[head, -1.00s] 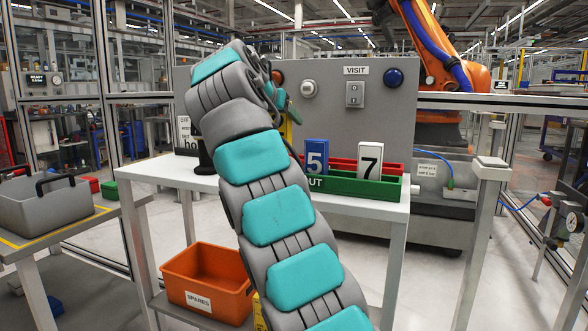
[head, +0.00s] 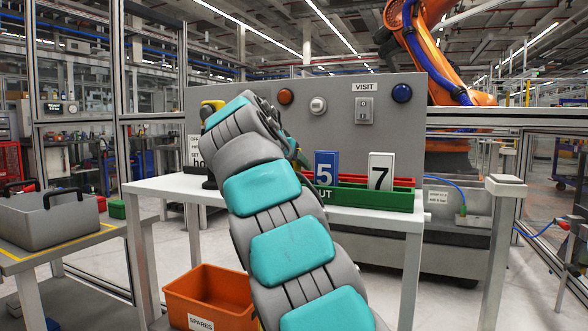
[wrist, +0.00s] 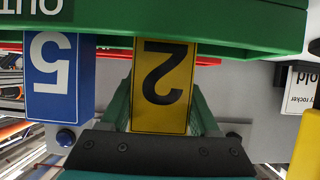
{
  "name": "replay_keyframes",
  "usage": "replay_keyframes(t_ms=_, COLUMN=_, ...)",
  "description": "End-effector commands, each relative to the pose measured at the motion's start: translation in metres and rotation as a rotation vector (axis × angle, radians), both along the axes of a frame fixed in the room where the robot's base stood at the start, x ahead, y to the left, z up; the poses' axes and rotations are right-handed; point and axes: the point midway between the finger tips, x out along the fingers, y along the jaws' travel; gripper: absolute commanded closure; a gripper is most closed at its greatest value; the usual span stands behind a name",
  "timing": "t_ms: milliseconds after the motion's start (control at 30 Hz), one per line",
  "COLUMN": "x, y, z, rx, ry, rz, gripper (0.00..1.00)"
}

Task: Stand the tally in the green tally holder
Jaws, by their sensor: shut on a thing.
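The yellow tally (wrist: 160,85), marked 2, is between the two green fingers of my gripper (wrist: 162,100) in the wrist view. My gripper is shut on it. The wrist picture is upside down, so the tally stands upright. Its lower edge meets the rim of the green tally holder (wrist: 225,22); whether it rests inside is hidden. In the head view the green holder (head: 372,196) sits on the white table. My arm covers its left part, my fingers and the yellow tally there.
A blue tally 5 (head: 326,168) and white tally 7 (head: 380,172) stand at the green holder. A red holder (head: 403,182) is behind. A grey panel (head: 330,120) rises at the back. A yellow-topped device (head: 208,108) is left of my arm. An orange bin (head: 210,292) is below.

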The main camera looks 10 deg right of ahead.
Motion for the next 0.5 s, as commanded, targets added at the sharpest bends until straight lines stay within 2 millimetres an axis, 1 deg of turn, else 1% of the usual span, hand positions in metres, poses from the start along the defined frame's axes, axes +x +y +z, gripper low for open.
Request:
replay_keyframes(t_ms=233, x=0.0, y=0.0001, z=-0.0002, rx=0.0, ry=0.0, rz=0.001, gripper=0.96)
replay_keyframes(t_ms=367, x=-0.0001, y=0.0001, z=-0.0045, rx=0.0, ry=0.0, rz=0.0, gripper=0.96)
replay_keyframes(t_ms=400, x=-0.0001, y=0.0, z=-0.0038, rx=0.0, ry=0.0, rz=0.0, gripper=0.36)
replay_keyframes(t_ms=500, x=-0.0001, y=0.0001, z=-0.0031, rx=0.0, ry=0.0, rz=0.0, gripper=0.25)
